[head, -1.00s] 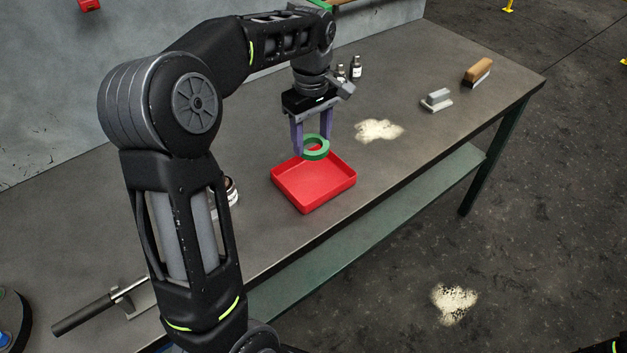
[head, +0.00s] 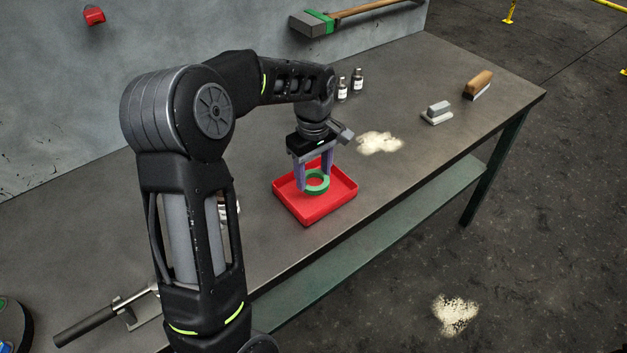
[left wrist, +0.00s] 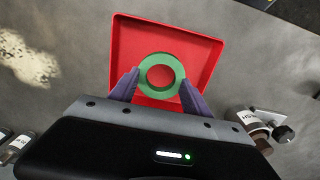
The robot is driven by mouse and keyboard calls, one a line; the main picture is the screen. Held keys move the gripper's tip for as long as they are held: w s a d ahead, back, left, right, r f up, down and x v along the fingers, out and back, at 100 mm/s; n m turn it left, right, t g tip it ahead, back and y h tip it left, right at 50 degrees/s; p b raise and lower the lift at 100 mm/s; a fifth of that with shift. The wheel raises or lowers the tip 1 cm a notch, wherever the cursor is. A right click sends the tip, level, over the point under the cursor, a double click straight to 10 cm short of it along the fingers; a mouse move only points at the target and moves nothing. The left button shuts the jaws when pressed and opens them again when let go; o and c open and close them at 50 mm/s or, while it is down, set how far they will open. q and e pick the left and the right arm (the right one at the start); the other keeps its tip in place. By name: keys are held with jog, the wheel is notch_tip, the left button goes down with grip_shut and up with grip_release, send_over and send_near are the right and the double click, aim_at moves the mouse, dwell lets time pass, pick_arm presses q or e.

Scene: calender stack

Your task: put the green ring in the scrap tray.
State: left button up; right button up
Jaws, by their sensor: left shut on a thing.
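The green ring (head: 316,182) is held between the purple fingers of my left gripper (head: 315,180). The ring is over the red scrap tray (head: 284,190), within its rim as seen in the head view. In the left wrist view the green ring (left wrist: 144,84) lies flat-on between the fingertips (left wrist: 160,82), with the red tray (left wrist: 125,45) around and beneath it. I cannot tell whether the ring touches the tray floor. My right gripper is not in view.
Two small dark bottles (head: 357,79) stand at the back of the bench. A pale powder patch (head: 380,142), a grey block (head: 437,112) and a wooden-handled brush (head: 478,84) lie to the right. A dark-handled tool (head: 88,318) lies front left. A hammer (head: 315,24) is on the wall side.

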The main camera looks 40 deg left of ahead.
pick_arm(q)
jog(key=shift+f, duration=1.4)
jog(key=shift+f, duration=0.1)
jog(key=shift+f, duration=0.15)
jog(key=o, duration=1.3)
jog(key=shift+o, duration=0.2)
jog(key=shift+r, duration=0.2)
notch_tip(320, 180, up, 12)
